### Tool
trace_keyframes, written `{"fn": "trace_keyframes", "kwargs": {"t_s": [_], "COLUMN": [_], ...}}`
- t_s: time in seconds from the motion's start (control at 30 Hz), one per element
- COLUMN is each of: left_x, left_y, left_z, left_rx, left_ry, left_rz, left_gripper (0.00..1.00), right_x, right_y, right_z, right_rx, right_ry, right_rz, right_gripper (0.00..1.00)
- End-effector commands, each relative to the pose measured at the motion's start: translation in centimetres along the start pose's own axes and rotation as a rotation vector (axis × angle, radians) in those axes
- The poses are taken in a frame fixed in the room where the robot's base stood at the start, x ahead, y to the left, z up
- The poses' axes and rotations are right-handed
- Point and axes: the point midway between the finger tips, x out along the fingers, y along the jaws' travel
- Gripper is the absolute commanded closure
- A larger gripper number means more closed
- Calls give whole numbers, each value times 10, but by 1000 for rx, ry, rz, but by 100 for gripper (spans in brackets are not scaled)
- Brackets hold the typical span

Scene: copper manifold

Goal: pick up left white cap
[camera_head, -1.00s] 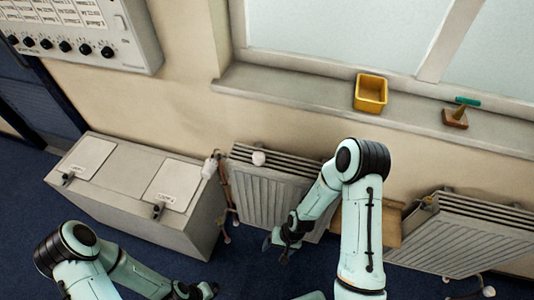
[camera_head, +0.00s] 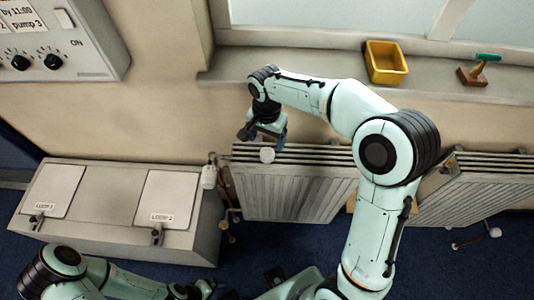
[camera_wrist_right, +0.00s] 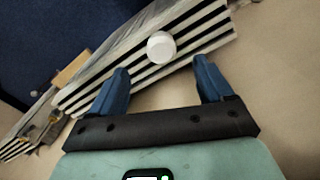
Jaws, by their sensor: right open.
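A round white cap (camera_head: 267,155) sits on the top of the left ribbed radiator (camera_head: 290,190). In the right wrist view the white cap (camera_wrist_right: 161,46) lies on the dark-striped radiator top, just beyond and between my fingers. My right gripper (camera_head: 264,138) is open and empty, just above and behind the cap in the head view. Its two blue fingers (camera_wrist_right: 161,68) are apart and not touching the cap. My left gripper (camera_head: 203,289) is low at the bottom edge of the head view, far from the cap; its jaws are too small to tell.
A white valve head (camera_head: 208,177) stands at the radiator's left end, beside a grey cabinet (camera_head: 115,235). The windowsill (camera_head: 310,82) above holds a yellow bin (camera_head: 386,63) and a green-handled brown tool (camera_head: 476,72). A second radiator (camera_head: 490,190) stands at right.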

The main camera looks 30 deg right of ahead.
Motion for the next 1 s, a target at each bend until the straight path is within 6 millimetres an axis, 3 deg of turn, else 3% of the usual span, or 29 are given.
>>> {"fn": "trace_keyframes", "kwargs": {"t_s": [0.1,0.33,0.6,0.9,0.93,1.0], "left_x": [3,3,4,4,4,4], "left_y": [-1,-2,-2,-2,-2,-2], "left_z": [1,1,1,1,1,1], "left_rx": [-1,-1,-1,-1,-1,-1], "left_ry": [-1,-1,-1,-1,-1,-1], "left_rz": [-1,-1,-1,-1,-1,-1], "left_gripper": [0,0,0,0,0,0], "right_x": [20,36,75,81,81,81], "right_y": [0,0,2,1,1,1], "right_z": [0,0,2,2,2,2], "right_rx": [0,-1,-2,-2,-2,-2], "right_ry": [-2,-1,-2,0,0,0], "right_rz": [3,1,2,-1,-1,-1], "right_gripper": [20,20,20,20,23,46]}}
